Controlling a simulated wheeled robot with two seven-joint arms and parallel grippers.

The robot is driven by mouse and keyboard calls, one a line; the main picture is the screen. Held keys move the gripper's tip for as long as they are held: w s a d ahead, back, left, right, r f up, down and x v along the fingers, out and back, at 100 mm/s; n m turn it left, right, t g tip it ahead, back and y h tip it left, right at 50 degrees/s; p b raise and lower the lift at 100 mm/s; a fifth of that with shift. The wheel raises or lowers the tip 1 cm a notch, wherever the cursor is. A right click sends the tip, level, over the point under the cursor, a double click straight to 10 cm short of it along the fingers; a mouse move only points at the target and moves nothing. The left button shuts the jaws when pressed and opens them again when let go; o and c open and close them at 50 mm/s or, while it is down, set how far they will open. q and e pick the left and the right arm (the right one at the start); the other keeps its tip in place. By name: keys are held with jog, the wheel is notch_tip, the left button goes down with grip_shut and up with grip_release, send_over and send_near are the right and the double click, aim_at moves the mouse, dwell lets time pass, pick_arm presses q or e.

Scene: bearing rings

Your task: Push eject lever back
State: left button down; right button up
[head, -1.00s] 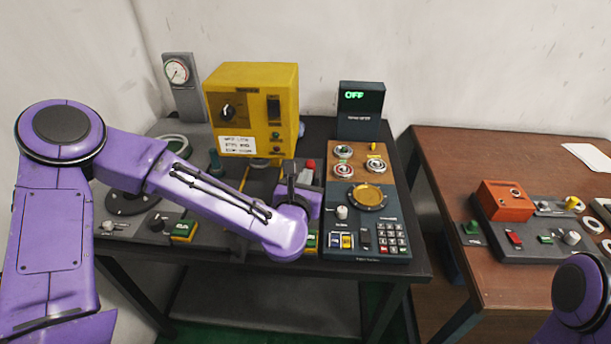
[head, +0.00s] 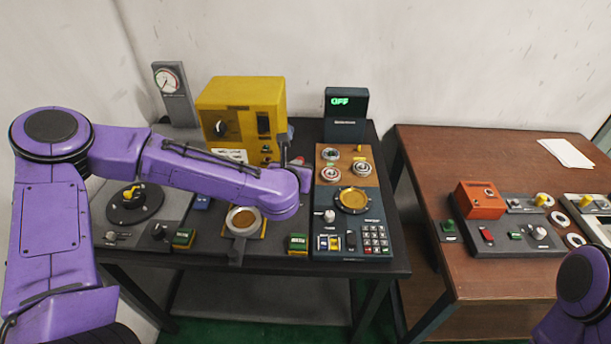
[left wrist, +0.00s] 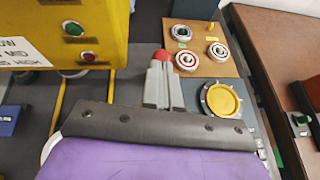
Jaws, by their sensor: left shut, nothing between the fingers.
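The eject lever's red knob (left wrist: 163,55) shows just beyond my left gripper's fingertips in the left wrist view. The fingers hide its stem, and I cannot tell whether they touch it. In the head view the knob is mostly hidden behind my gripper. My left gripper (left wrist: 161,66) is shut and empty, its fingers pointing towards the back. In the head view the left gripper (head: 285,148) is beside the yellow press box (head: 245,105). A ring-shaped part (head: 243,220) sits at the front of the station. My right gripper is out of frame; only part of that arm shows.
A control panel (head: 345,205) with dials, a brass disc and keypad stands right of my left gripper. A dark display (head: 346,108) reads OFF. The yellow box is close on the left. A brown table (head: 430,150) with an orange box (head: 480,199) stands right.

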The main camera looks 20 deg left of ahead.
pick_arm(q)
jog(key=w+a+r+b, duration=0.2)
jog(key=w, duration=0.4)
jog(key=shift+w+a, duration=0.2)
jog(key=shift+a, duration=0.05)
jog(key=shift+r, duration=0.15)
dwell(0.3)
jog(key=s+d+r+b, duration=0.1)
jog(key=s+r+b, duration=0.1)
jog(key=s+r, duration=0.6)
jog(key=shift+d+v, duration=0.2)
jog(key=shift+v, duration=0.8)
jog(key=shift+w+f, duration=0.1)
jog(key=shift+f, duration=0.05)
